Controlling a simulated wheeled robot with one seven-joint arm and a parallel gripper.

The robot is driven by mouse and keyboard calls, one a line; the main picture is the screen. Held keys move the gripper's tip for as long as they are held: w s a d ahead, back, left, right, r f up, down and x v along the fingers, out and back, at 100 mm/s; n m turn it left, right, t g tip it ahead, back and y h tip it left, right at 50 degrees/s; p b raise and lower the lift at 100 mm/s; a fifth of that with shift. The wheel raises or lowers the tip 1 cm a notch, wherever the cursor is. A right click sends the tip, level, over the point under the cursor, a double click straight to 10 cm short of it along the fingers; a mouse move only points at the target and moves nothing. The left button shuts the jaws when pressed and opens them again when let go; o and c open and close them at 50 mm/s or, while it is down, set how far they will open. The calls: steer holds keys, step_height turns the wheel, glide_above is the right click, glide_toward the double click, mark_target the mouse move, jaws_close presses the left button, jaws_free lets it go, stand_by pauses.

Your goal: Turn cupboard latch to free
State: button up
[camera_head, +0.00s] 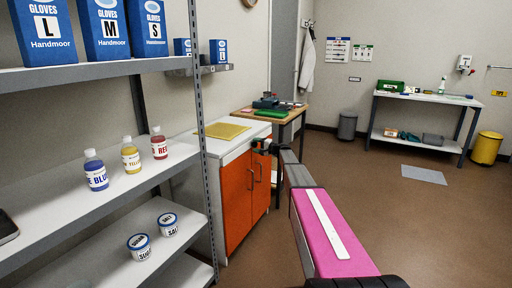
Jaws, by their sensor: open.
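The cupboard (237,205) has two orange doors, both shut, under a white top, and stands left of centre. Two dark upright handles show near the line where the doors meet. My gripper (261,147) is small and dark in the picture, at the top edge of the doors near that line. It is open. I cannot tell whether it touches anything. I cannot make out the latch; my gripper and wrist cover the top of the doors there.
A yellow mat (222,132) lies on the cupboard top. A wooden table (289,114) with a green item stands just behind. A shelf rack (105,196) with bottles and jars fills the left. The brown floor at right is open, before a white bench (428,97).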

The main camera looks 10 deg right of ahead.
steer(key=v, duration=1)
steer(key=shift+d, duration=0.15)
steer(key=shift+s, duration=0.1)
steer(key=s+a+f+n+g+h, duration=0.15)
steer(key=s+a+f, duration=0.25)
steer(key=s, duration=0.5)
steer(key=s+a+f+n+g+h, duration=0.1)
steer(key=s+a+f+g+h, duration=0.3)
steer(key=s, duration=0.5)
steer(key=s+a+f+n+g+h, duration=0.1)
steer(key=s+a+f+n+g, duration=0.15)
steer(key=s+f, duration=0.45)
steer(key=s+d+f+n+g+h, duration=0.1)
steer(key=s+h, duration=0.3)
steer(key=s, duration=0.9)
steer(key=s+d+f+n+g+h, duration=0.1)
steer(key=s+h, duration=0.3)
steer(key=s, duration=0.8)
steer(key=shift+s+f+g, duration=0.3)
steer(key=shift+s+f, duration=0.05)
steer(key=shift+s, duration=0.05)
steer(key=shift+d, duration=0.1)
